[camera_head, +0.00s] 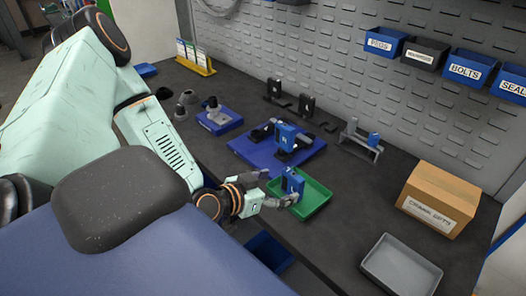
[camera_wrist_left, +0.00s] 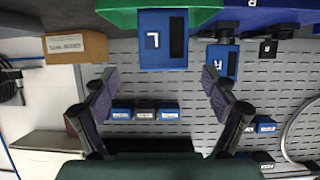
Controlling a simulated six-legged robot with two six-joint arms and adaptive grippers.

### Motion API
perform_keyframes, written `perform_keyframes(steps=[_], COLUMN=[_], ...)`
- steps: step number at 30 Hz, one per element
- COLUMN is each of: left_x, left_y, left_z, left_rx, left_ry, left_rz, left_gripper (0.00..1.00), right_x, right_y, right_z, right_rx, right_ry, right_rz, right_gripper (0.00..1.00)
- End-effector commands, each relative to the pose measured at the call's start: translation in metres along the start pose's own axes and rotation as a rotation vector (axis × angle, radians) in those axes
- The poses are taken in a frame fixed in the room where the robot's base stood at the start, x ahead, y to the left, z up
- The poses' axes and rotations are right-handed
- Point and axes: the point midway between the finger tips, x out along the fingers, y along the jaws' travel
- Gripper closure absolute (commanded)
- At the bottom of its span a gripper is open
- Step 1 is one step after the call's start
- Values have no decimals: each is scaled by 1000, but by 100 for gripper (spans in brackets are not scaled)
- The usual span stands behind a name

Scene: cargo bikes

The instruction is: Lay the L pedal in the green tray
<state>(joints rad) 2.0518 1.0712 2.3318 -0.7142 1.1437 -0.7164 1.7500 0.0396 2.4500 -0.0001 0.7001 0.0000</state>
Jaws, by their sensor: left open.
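The L pedal, a blue block with a white letter L and a dark strip, shows in the wrist view (camera_wrist_left: 162,52) and the head view (camera_head: 293,181). It appears to stand upright at the green tray (camera_head: 318,196), whose edge also shows in the wrist view (camera_wrist_left: 118,18). Its base is partly hidden, so full contact with the tray floor is unclear. My left gripper (camera_head: 284,201) is open close to the pedal; in the wrist view its fingers (camera_wrist_left: 160,88) are spread wide with the pedal beyond their tips. My right gripper is not in view.
A blue pedal marked R (camera_wrist_left: 220,60) stands behind, on a blue mat (camera_head: 250,150). A cardboard box (camera_head: 437,197) and grey tray (camera_head: 400,268) are to the right. A grey metal stand (camera_head: 361,143) is at the back. Dark bench surface between tray and box is clear.

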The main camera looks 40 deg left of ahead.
Motion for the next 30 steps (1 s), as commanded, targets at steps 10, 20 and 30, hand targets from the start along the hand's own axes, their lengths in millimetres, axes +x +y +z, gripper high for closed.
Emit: perform_keyframes(steps=[10,20,30], left_x=[-39,-48,-48], left_y=[0,0,0], left_z=[-2,0,0], left_rx=[-2,0,0], left_ry=[-3,-1,-1], left_rz=[0,1,1], left_gripper=[15,15,15], right_x=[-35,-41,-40], right_y=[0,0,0], right_z=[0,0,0], right_rx=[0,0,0], right_ry=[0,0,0], right_rz=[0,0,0], right_gripper=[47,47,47])
